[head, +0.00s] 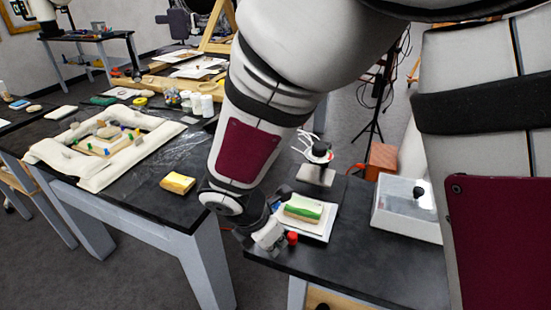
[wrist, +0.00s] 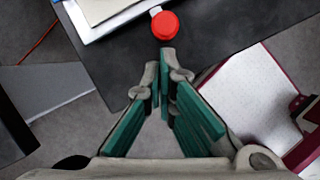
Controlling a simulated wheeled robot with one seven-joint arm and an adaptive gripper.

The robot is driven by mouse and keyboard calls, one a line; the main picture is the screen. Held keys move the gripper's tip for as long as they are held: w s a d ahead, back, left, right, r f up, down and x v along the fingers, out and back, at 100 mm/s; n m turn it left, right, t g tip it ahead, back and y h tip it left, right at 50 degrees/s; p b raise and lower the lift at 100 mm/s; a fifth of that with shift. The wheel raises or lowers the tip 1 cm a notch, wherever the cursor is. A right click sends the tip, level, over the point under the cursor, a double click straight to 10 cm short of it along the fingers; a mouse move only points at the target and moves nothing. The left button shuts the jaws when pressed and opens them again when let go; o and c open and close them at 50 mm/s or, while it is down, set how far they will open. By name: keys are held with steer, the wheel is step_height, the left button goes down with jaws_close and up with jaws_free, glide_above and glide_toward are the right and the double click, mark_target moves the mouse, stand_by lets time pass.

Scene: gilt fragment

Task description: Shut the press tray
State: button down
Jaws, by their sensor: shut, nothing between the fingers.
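A white tray (head: 318,236) with a red knob (head: 292,238) at its near edge sits on the dark right-hand table; it looks like the press tray. A block with green and yellow layers (head: 303,208) lies on it. In the wrist view, the red knob (wrist: 165,26) shows at the top, beside the pale tray edge (wrist: 125,22). My gripper (wrist: 167,62) is shut and empty, its fingertips just short of the knob in that view. In the head view, my gripper (head: 272,240) is low, just left of the knob. I cannot tell whether they touch. My arm hides part of the area behind the tray.
A stand with a dark top (head: 318,152) is behind the tray. A white box with a clear lid (head: 405,208) stands on the right. The left table (head: 150,205) holds a padded frame (head: 60,155), a yellow sponge (head: 178,183) and jars. Dark tabletop is clear at front right.

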mark_target(293, 207)
steer(key=shift+w, duration=0.1)
steer(key=w+d, duration=0.1)
steer(key=w, duration=0.2)
steer(key=w+d, duration=0.1)
steer(key=w, duration=0.3)
steer(key=w+d, duration=0.2)
steer(key=w, duration=0.1)
steer(key=shift+w, duration=0.35)
steer(key=s+a, duration=0.3)
steer(key=shift+a+r+p, duration=0.2)
steer(key=shift+p, duration=0.15)
steer(key=v, duration=0.9)
steer(key=shift+r+p, duration=0.3)
steer(key=shift+r, duration=0.05)
